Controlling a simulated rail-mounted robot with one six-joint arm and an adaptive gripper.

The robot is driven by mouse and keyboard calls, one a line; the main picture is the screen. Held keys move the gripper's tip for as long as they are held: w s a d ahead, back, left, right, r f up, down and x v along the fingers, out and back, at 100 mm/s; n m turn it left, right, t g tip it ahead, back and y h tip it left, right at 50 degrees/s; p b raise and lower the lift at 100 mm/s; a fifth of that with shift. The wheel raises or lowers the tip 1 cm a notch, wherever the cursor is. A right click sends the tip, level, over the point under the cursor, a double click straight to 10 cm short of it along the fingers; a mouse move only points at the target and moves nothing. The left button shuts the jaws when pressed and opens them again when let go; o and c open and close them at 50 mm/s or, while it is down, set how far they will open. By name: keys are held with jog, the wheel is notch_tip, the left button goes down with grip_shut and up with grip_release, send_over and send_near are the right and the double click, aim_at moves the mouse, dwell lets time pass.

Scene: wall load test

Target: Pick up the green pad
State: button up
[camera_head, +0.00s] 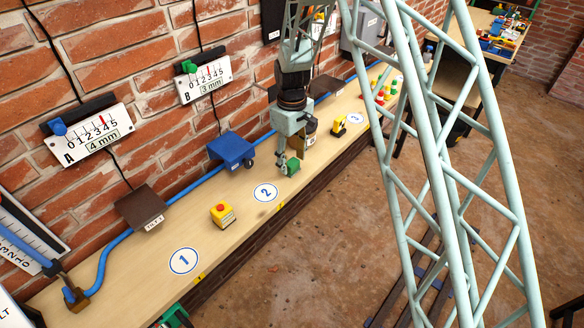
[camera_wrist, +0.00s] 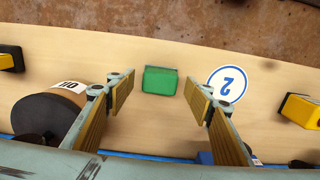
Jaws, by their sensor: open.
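The green pad (camera_head: 292,166) is a small green block on the wooden shelf, behind and right of the white number 2 marker (camera_head: 265,193). The head view partly hides the pad's left side behind a finger.
A dark-topped cylinder (camera_wrist: 52,114) stands close beside my left finger in the wrist view. A yellow block with a red top (camera_head: 222,213) and another yellow block (camera_head: 338,127) stand on the shelf. A blue box (camera_head: 232,149) and blue pipe (camera_head: 190,187) run along the brick wall.

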jog(key=shift+f, duration=0.9)
jog(key=c, duration=1)
